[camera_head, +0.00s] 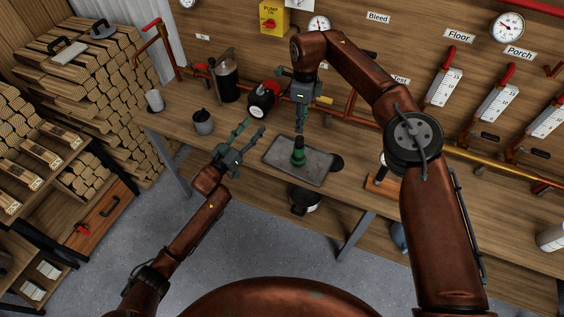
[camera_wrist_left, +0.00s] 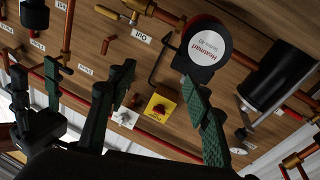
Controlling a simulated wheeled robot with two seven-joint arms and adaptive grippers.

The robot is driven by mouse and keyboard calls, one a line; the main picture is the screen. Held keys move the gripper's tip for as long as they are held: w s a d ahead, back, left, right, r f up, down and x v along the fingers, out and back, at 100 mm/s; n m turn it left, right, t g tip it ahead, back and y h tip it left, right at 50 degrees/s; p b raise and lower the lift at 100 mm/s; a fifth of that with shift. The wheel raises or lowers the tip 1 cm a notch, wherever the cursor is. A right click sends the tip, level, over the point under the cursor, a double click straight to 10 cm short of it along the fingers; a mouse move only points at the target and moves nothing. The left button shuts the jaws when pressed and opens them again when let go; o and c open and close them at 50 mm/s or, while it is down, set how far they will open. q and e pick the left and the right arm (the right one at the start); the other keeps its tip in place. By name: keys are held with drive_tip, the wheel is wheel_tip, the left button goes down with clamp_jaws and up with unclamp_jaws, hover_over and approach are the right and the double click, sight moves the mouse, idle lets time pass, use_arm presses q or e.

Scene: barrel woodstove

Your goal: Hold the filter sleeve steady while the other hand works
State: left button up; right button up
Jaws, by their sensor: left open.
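A green stepped piece (camera_head: 298,153), which I take to be the filter sleeve, stands upright on a dark grey tray (camera_head: 277,160) on the bench. My left gripper (camera_head: 247,133) is open and empty, to the left of the tray. Its two green-padded fingers also show spread apart in the left wrist view (camera_wrist_left: 163,100), with nothing between them. My right gripper (camera_head: 299,129) points down directly above the green piece. A small gap seems to separate them. Its fingers are seen edge-on, so I cannot tell whether they are open. The sleeve is not visible in the left wrist view.
Behind the grippers are a round white-faced pump (camera_wrist_left: 207,42), a black canister (camera_head: 227,80) and a grey cup (camera_head: 203,121). Copper pipes (camera_head: 345,115) run along the back wall. A wooden block (camera_head: 381,184) lies right of the tray. The bench's front left is fairly clear.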

sight(294, 154)
use_arm(q)
drive_tip(key=s+d+f+m+g+h, duration=0.1)
drive_tip(key=s+d+f, duration=0.1)
drive_tip(key=s+d, duration=0.1)
drive_tip(key=s+d+f+m+g+h, duration=0.1)
drive_tip(key=s+d+f+m, duration=0.1)
drive_tip(key=d, duration=0.3)
drive_tip(key=s+d+f+m+g+h, duration=0.1)
drive_tip(key=s+d+f, duration=0.1)
drive_tip(key=s+d, duration=0.2)
drive_tip(key=shift+s+f+m+g, duration=0.1)
drive_tip(key=shift+m+g, duration=0.3)
drive_tip(key=shift+x, duration=3.8)
drive_tip(key=shift+s+d, duration=0.1)
drive_tip(key=shift+c, duration=0.5)
